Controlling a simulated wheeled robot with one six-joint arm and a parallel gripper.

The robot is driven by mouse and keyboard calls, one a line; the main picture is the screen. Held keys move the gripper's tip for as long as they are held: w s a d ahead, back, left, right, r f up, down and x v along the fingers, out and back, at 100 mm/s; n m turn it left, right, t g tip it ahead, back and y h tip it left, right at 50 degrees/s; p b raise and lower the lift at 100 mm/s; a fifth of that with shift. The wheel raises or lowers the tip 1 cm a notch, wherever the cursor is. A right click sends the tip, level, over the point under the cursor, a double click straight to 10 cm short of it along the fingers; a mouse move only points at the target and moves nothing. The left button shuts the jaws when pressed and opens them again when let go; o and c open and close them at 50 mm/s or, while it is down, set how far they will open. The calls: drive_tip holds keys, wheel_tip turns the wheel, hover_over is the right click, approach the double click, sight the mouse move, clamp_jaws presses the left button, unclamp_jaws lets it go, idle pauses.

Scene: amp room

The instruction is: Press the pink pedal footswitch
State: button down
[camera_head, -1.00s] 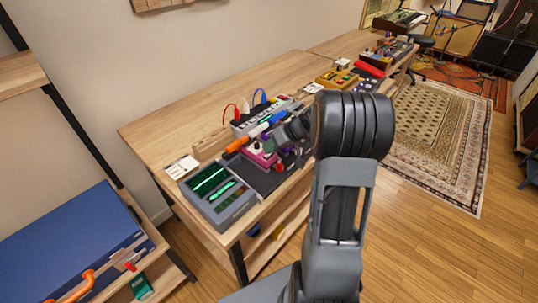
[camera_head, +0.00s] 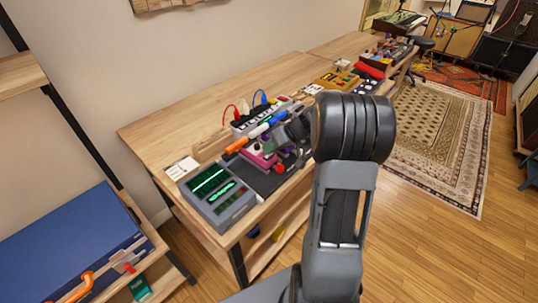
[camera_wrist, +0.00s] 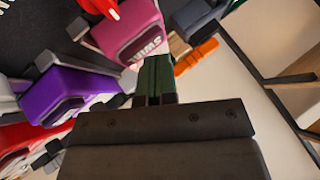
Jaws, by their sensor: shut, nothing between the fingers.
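The pink pedal (camera_head: 258,157) stands on the dark mat on the wooden bench, behind the green-screened device and partly hidden by my arm in the head view. In the wrist view the pink pedal (camera_wrist: 125,30) shows at the upper middle, with light lettering on its face. My gripper (camera_wrist: 157,70) is shut and empty, its dark green fingertips together close by the lettered end of the pedal. I cannot tell whether they touch it. In the head view the fingertips are hard to make out among the pedals.
A purple pedal (camera_wrist: 65,92) lies left of my fingers in the wrist view. A grey device (camera_head: 215,190) with green screens stands at the near bench end. A white card (camera_head: 181,167) lies beside it. A blue case (camera_head: 65,245) rests on the lower left shelf.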

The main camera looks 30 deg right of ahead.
drive_tip(key=shift+r, duration=0.6)
drive_tip(key=shift+r, duration=0.1)
drive_tip(key=shift+r+p, duration=1.25)
drive_tip(key=shift+r, duration=1.15)
